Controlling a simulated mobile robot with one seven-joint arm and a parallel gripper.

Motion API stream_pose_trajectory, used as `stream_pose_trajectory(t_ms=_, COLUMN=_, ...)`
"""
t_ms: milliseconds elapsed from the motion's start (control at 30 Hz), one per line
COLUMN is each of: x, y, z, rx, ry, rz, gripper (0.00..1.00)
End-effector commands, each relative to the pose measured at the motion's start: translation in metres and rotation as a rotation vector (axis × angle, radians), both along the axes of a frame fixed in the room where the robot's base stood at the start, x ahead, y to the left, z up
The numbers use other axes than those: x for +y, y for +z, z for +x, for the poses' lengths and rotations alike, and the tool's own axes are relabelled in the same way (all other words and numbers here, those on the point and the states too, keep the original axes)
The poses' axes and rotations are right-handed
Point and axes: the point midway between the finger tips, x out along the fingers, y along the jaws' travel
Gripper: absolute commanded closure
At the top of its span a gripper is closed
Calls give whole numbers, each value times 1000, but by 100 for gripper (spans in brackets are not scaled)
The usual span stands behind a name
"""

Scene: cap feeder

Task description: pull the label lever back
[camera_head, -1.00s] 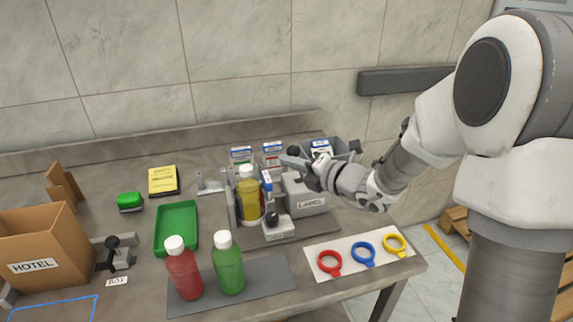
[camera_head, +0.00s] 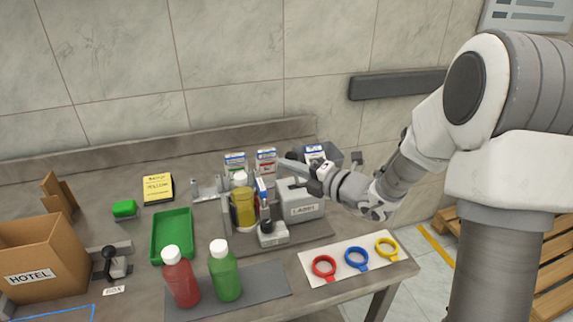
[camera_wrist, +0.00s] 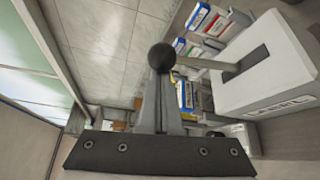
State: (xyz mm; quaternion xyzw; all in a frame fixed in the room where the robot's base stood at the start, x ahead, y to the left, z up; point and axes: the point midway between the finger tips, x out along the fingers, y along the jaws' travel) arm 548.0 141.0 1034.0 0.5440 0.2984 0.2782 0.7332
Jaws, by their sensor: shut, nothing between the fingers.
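The label station is a grey box (camera_head: 302,207) marked LABEL, right of the bottle holder on the table. In the wrist view the box (camera_wrist: 270,75) is at the right, with a dark slot in its top. The label lever's rod (camera_wrist: 205,64) runs from this slot to a black ball knob (camera_wrist: 162,57). My gripper (camera_wrist: 161,78) is shut and empty, its fingertips overlapping the knob in this view; I cannot tell whether they touch. In the head view my gripper (camera_head: 290,166) is above the box, and the lever is hard to make out behind it.
A yellow bottle (camera_head: 243,208) stands left of the box, with a small grey unit (camera_head: 272,235) in front. Labelled cartons (camera_head: 266,158) stand behind. Red (camera_head: 180,280) and green (camera_head: 226,275) bottles stand at the front. Colored rings lie on a white board (camera_head: 340,270) at front right.

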Motion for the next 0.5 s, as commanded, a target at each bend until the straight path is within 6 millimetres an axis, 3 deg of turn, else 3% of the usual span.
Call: stream_pose_trajectory(t_ms=500, x=-43, y=9, z=15, rx=113, ry=-8, rz=342, gripper=100)
